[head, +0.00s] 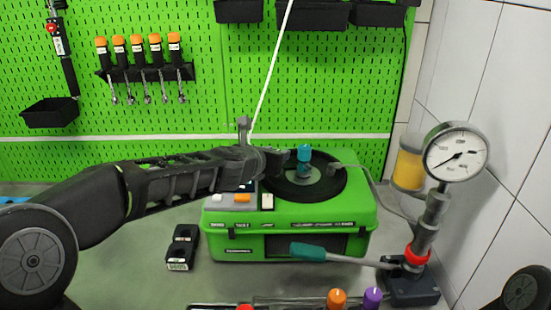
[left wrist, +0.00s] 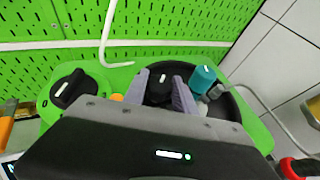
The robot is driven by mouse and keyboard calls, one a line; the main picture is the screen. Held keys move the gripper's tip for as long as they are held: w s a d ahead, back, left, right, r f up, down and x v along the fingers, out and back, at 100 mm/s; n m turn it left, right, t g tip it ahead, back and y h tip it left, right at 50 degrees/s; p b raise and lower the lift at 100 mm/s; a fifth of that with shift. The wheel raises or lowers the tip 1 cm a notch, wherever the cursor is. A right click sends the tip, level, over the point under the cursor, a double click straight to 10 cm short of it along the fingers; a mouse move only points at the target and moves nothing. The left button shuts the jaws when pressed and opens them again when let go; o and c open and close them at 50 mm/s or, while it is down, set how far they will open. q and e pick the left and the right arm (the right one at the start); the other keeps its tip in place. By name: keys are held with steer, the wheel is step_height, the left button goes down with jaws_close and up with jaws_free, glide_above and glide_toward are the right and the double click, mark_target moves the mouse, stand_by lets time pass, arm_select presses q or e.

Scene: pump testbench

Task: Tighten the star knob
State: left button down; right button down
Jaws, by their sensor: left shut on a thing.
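A green pump case (head: 290,238) stands on the bench with a round black recess (head: 332,190) in its top. My left gripper (head: 287,160) reaches over the case from the left. In the left wrist view its two grey fingers (left wrist: 160,92) are on either side of a black knob (left wrist: 159,84) with a white mark, and the gripper is shut on it. This appears to be the star knob; its lobes are not clear. In the head view the gripper mostly hides it. A teal cap (head: 304,154) stands just right of the fingers, and it also shows in the left wrist view (left wrist: 202,79). My right gripper is out of view.
Another black knob (left wrist: 70,88) sits at the case's left. A pressure gauge (head: 456,152) and teal-handled lever (head: 308,252) stand right and in front. A black block (head: 182,247) lies left. A white hose (head: 271,67) hangs behind. Bench at front left is clear.

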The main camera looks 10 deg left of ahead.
arm_select(q)
steer(key=shift+m+h, duration=0.7)
steer(key=shift+h, duration=0.1)
steer(key=shift+m+g+h, duration=0.6)
steer(key=shift+m+h, duration=0.2)
steer(key=c, duration=1)
jaws_free()
steer(key=shift+p+v, duration=0.35)
steer(key=shift+v, duration=3.5)
steer(key=shift+a, duration=0.1)
